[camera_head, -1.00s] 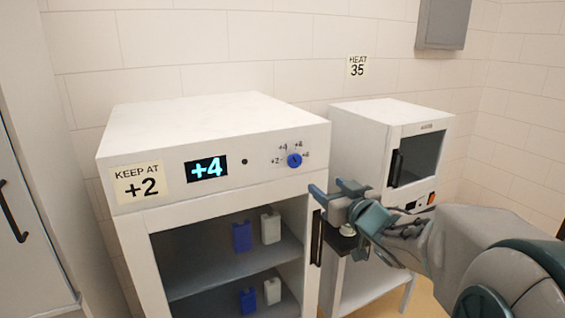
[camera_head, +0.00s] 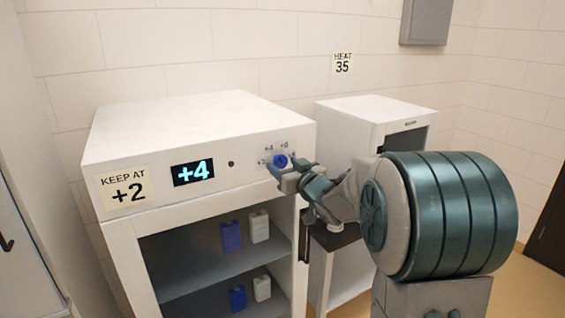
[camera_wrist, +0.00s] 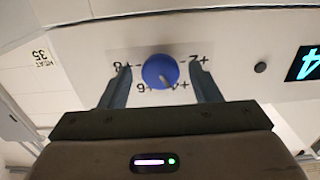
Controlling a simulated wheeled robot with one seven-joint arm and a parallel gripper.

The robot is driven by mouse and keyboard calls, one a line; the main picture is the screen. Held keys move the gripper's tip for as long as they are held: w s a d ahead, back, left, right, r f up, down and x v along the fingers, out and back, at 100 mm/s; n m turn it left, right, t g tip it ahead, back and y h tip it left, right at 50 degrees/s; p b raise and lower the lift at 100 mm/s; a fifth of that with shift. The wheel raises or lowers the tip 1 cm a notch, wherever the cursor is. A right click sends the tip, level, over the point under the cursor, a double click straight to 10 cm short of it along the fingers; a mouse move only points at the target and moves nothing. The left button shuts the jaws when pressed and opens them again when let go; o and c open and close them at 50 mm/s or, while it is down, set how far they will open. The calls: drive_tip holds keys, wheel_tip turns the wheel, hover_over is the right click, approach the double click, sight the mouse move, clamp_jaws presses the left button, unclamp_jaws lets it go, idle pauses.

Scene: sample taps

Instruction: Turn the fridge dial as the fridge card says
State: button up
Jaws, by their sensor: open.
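The fridge (camera_head: 200,130) has a card (camera_head: 124,187) reading "KEEP AT +2". Its display (camera_head: 193,173) reads +4; part of it shows in the wrist view (camera_wrist: 305,64). The blue round dial (camera_head: 281,161) sits on the right of the front panel, with marks +2, +4, +6 and +8 around it. In the head view my gripper (camera_head: 285,171) partly covers the panel.
A white heating cabinet (camera_head: 350,135) stands right of the fridge, under a "HEAT 35" card (camera_head: 343,63). The fridge interior holds blue and white bottles (camera_head: 231,236). A small dark knob (camera_head: 231,164) sits between display and dial.

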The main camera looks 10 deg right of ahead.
drive_tip(key=shift+w+a, duration=0.2)
drive_tip(key=shift+w, duration=0.35)
drive_tip(key=c, duration=0.9)
drive_tip(key=shift+f, duration=0.1)
drive_tip(key=shift+c, duration=0.2)
